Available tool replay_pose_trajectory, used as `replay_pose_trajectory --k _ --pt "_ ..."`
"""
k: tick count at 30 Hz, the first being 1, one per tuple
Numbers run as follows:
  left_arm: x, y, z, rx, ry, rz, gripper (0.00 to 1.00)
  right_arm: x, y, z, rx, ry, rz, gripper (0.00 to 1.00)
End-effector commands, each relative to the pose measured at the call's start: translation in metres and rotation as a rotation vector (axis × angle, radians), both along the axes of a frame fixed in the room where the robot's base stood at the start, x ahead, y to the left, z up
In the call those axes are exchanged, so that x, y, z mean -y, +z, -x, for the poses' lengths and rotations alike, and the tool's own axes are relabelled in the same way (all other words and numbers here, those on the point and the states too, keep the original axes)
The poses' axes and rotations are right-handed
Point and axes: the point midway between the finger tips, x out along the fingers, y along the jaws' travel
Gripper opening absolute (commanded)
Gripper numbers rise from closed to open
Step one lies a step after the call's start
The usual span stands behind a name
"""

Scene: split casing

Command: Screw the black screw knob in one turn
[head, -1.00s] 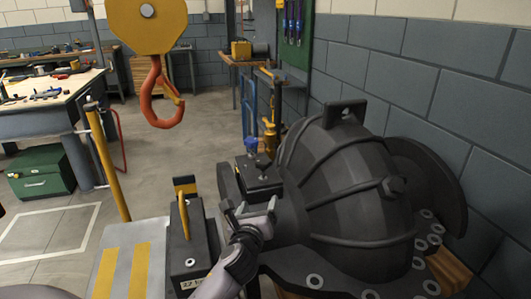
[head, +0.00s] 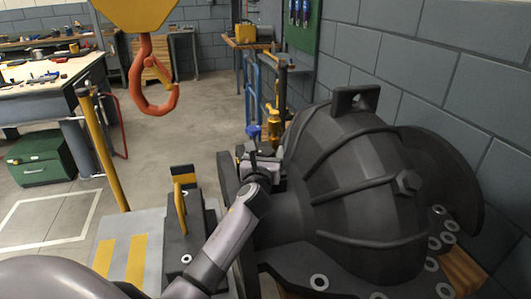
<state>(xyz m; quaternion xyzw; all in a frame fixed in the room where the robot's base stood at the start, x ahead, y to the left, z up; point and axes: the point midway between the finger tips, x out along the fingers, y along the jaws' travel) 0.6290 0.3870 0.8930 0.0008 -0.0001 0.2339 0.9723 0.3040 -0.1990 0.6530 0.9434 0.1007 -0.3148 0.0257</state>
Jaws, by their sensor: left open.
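My left arm reaches up from the lower left, and its gripper (head: 258,160) is at the left side of the big dark casing (head: 350,190). The gripper is open, with its fingers at the small black block beside the casing. The block carried a small knob-like top a second ago; now the gripper and wrist cover most of it. I cannot tell the black screw knob clearly from the dark finger parts, nor whether the fingers touch it. My right gripper is not in view.
A blue-handled valve (head: 253,131) and brass fitting (head: 272,114) stand just behind the gripper. An orange hook (head: 152,98) hangs at upper left. A black block with a yellow handle (head: 181,212) stands left of my forearm. Open floor lies behind.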

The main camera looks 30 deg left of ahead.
Motion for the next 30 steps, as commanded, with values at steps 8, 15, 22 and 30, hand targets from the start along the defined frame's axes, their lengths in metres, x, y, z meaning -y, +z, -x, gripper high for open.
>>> replay_pose_trajectory --k 8,15,22,30 --pt "-0.005 0.0 -0.011 0.0 -0.001 0.001 0.77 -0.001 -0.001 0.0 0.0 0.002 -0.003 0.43" --pt "-0.005 0.0 -0.01 0.0 0.0 0.001 0.64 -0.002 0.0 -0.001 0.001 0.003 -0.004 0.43" --pt "-0.005 0.0 -0.01 0.0 -0.001 0.001 0.27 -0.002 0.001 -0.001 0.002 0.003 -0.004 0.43" --pt "-0.006 0.002 -0.01 -0.003 -0.048 -0.002 0.27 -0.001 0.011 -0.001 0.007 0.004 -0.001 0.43"
